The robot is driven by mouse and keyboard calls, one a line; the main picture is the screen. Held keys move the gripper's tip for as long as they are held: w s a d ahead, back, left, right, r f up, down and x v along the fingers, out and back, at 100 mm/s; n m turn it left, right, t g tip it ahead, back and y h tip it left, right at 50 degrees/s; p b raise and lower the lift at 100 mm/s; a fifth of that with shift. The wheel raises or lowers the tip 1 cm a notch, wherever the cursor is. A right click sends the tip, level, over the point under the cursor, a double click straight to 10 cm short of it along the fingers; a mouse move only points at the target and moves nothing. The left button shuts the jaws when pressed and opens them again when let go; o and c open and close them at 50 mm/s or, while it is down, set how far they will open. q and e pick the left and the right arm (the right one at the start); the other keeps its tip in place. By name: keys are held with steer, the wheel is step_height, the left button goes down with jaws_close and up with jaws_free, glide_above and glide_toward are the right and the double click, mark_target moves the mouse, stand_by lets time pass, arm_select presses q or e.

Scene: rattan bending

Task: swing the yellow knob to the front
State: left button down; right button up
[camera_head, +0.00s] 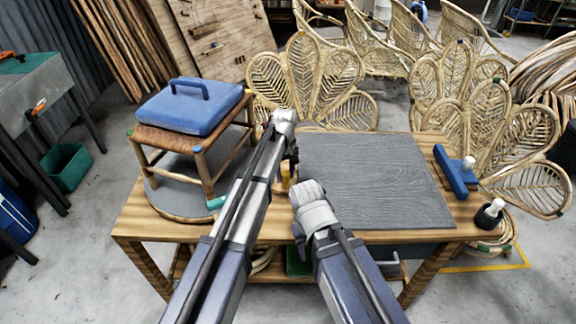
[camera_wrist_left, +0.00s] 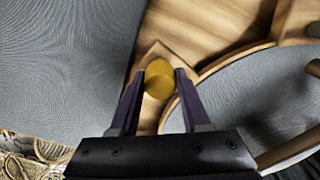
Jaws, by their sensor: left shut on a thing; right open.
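The yellow knob (camera_head: 285,176) stands upright on the table, right of the round grey turntable (camera_head: 165,192). In the left wrist view the knob (camera_wrist_left: 159,80) sits over a pointed wooden lug (camera_wrist_left: 155,54) at the turntable's rim. My left gripper (camera_head: 288,166) reaches down from above and is shut on the knob, which lies between its two fingers in the left wrist view (camera_wrist_left: 159,72). My right gripper (camera_head: 311,196) is over the table at the grey mat's left front corner, apart from the knob. It is open, but its fingers are mostly hidden under the wrist.
A stool (camera_head: 187,137) with a blue handled pad (camera_head: 190,103) stands on the turntable. The grey mat (camera_head: 380,180) is bare. A blue tool (camera_head: 450,171) and a dark bottle (camera_head: 488,215) sit at the right.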

arm_select(q)
steer(key=s+a+m, duration=0.3)
steer(key=s+a, duration=0.3)
steer(key=s+a+m, duration=0.3)
steer(key=s+a, duration=0.3)
steer(key=s, duration=0.1)
steer(key=s+a+m, duration=0.4)
steer(key=s+a, duration=0.2)
steer(key=a, duration=0.1)
steer(key=shift+s, duration=0.3)
steer(key=s+a+m, duration=0.1)
steer(key=a+m, duration=0.3)
steer(key=a, duration=0.6)
steer(key=shift+s+a, duration=0.4)
steer(key=shift+c, duration=1.8)
jaws_free()
